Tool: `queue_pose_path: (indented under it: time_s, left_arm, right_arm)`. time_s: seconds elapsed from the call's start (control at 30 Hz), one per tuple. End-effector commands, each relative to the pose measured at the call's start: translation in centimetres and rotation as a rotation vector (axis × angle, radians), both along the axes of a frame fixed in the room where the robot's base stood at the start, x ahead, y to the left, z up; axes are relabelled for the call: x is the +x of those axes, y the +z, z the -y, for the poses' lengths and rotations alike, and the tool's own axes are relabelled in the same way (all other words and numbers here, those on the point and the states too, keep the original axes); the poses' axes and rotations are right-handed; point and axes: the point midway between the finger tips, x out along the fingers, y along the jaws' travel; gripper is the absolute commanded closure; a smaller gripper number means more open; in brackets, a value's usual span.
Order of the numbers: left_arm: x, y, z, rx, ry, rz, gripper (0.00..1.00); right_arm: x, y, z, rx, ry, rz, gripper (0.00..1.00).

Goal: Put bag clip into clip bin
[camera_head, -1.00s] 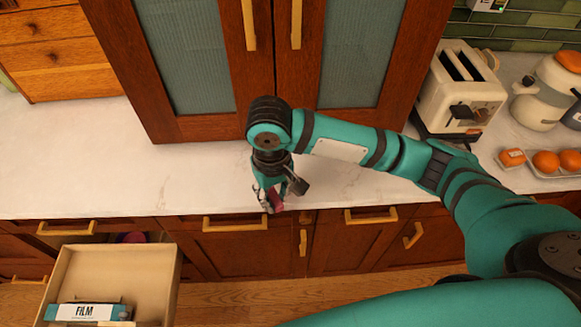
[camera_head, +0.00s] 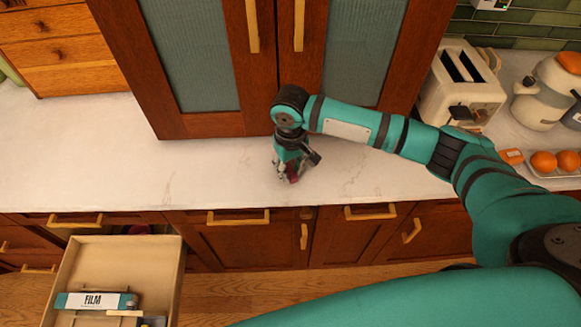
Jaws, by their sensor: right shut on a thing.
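My right gripper (camera_head: 288,176) is over the white counter, in front of the double-door cabinet. It is shut on a small dark pink-red thing (camera_head: 293,172), likely the bag clip, mostly hidden by the fingers. I cannot tell whether the clip touches the counter. No clip bin can be made out for certain. My left gripper is not in view.
An open drawer (camera_head: 174,275) at the lower left holds a film box (camera_head: 92,301) and other small items. The counter (camera_head: 110,160) left of my gripper is clear.

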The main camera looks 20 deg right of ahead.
Motion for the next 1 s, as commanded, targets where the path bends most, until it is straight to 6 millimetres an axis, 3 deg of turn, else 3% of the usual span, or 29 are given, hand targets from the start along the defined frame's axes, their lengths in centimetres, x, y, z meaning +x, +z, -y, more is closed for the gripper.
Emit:
queue_pose_path:
  time_s: [0.17,0.2,0.37,0.73,1.0]
  left_arm:
    - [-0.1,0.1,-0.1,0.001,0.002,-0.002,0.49]
    - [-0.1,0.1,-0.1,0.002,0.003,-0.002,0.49]
    - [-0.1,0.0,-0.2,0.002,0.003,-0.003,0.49]
    - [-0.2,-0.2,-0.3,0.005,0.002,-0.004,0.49]
    - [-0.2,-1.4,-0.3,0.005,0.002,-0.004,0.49]
  right_arm:
    - [0.0,-0.3,0.0,0.000,-0.001,-0.001,1.00]
    - [0.0,-0.3,0.0,0.000,-0.001,0.000,0.75]
    - [0.0,-0.3,0.0,0.000,0.000,0.000,0.56]
    - [0.0,0.5,-0.1,0.001,0.001,0.001,0.56]
    - [0.1,5.7,-0.1,0.003,0.001,0.006,0.56]
